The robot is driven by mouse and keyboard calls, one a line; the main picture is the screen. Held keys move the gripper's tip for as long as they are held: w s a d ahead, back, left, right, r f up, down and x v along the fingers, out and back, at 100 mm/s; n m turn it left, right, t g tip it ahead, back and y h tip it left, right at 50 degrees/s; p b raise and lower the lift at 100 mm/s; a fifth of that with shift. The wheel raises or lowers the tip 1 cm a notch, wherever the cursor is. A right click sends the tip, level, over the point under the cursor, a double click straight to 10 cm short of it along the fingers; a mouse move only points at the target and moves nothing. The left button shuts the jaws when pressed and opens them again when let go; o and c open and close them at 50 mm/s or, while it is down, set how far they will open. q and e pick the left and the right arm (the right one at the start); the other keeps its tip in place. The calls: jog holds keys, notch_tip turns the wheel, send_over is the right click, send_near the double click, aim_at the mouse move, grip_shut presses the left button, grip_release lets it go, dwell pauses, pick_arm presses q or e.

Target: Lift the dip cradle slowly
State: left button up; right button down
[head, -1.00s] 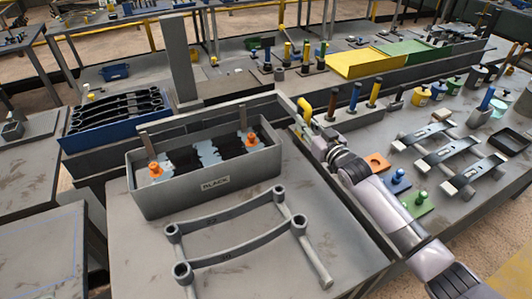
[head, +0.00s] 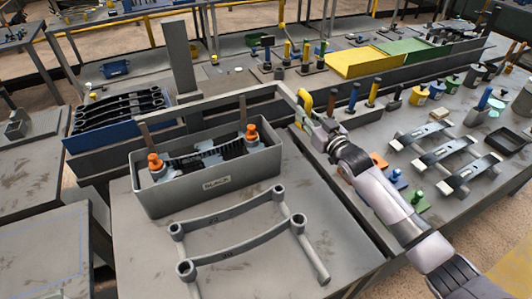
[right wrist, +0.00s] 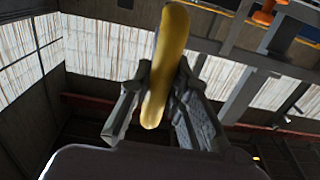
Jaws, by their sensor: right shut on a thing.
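The dip cradle (head: 205,152) sits in the grey tank (head: 215,190) marked BLACK. Its orange-topped ends (head: 155,163) and dark ribbed middle show at about the rim, with the lower part hidden by the front wall. My right gripper (head: 313,124) is beside the tank's right rear corner, shut on the yellow handle (head: 304,101). The right wrist view shows the yellow handle (right wrist: 160,70) between both fingers. My left gripper is not in view.
A grey rack with sockets (head: 240,230) lies on the bench in front of the tank. A blue tray (head: 78,142) with dark bars is at left. Metal brackets (head: 440,155) and coloured blocks stand on the bench at right, near my right arm.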

aim_at(310, 97)
jog(key=shift+w+d+r+p, duration=0.1)
jog(key=shift+w+r+p, duration=0.05)
jog(key=shift+r+p, duration=4)
jog(key=shift+r+b, duration=0.8)
jog(key=c, duration=1.9)
grip_release()
jog(key=o, duration=0.3)
jog(key=shift+f, duration=0.2)
jog(key=o, duration=0.4)
jog(key=shift+f, duration=0.25)
jog(key=p+v, duration=0.2)
jog(key=v, duration=0.5)
jog(key=shift+s+p, duration=0.2)
jog(key=shift+p, duration=0.15)
